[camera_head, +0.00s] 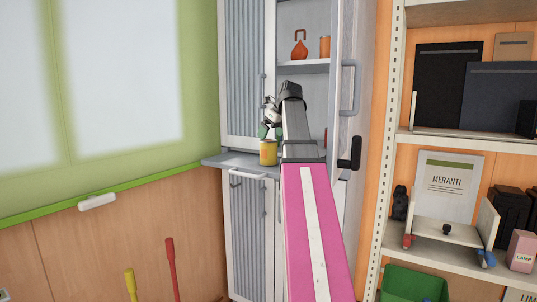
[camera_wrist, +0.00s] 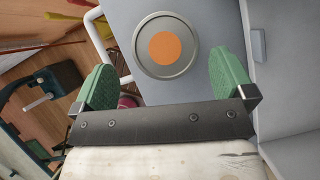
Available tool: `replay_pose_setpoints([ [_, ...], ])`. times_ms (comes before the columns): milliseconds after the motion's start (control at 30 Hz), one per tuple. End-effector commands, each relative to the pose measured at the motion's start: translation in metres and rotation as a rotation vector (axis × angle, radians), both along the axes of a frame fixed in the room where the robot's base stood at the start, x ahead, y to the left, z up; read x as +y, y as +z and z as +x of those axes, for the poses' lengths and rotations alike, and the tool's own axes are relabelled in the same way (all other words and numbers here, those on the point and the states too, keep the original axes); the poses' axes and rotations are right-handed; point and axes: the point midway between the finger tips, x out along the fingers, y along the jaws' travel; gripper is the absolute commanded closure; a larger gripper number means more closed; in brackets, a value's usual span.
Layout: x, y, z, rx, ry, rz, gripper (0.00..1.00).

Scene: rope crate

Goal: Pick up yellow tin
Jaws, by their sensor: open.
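The yellow tin (camera_head: 268,153) stands on the grey counter ledge of the cabinet in the head view. In the wrist view the tin (camera_wrist: 165,45) shows from above as a round grey lid with an orange disc. My gripper (camera_wrist: 163,82) is open, with its green fingers apart. The tin lies a little ahead of and between the fingers, with no contact visible. In the head view my gripper (camera_head: 270,131) is just above the tin, partly hidden by my pink arm.
The grey ledge (camera_head: 236,163) has free room left of the tin. An open cabinet door (camera_head: 352,90) stands right of my arm. A red kettlebell-shaped thing (camera_head: 299,46) and an orange tin (camera_head: 324,46) sit on the shelf above. A white handle (camera_wrist: 104,40) runs along the ledge's edge.

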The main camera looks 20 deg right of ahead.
Motion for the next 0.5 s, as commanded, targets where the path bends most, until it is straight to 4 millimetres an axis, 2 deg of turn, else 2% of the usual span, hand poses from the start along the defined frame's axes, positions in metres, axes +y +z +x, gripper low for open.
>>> replay_pose_setpoints([
  [167,0.000,-0.008,0.004,-0.001,0.000,-0.001,0.00],
  [500,0.005,-0.046,0.021,0.001,0.001,0.000,0.00],
])
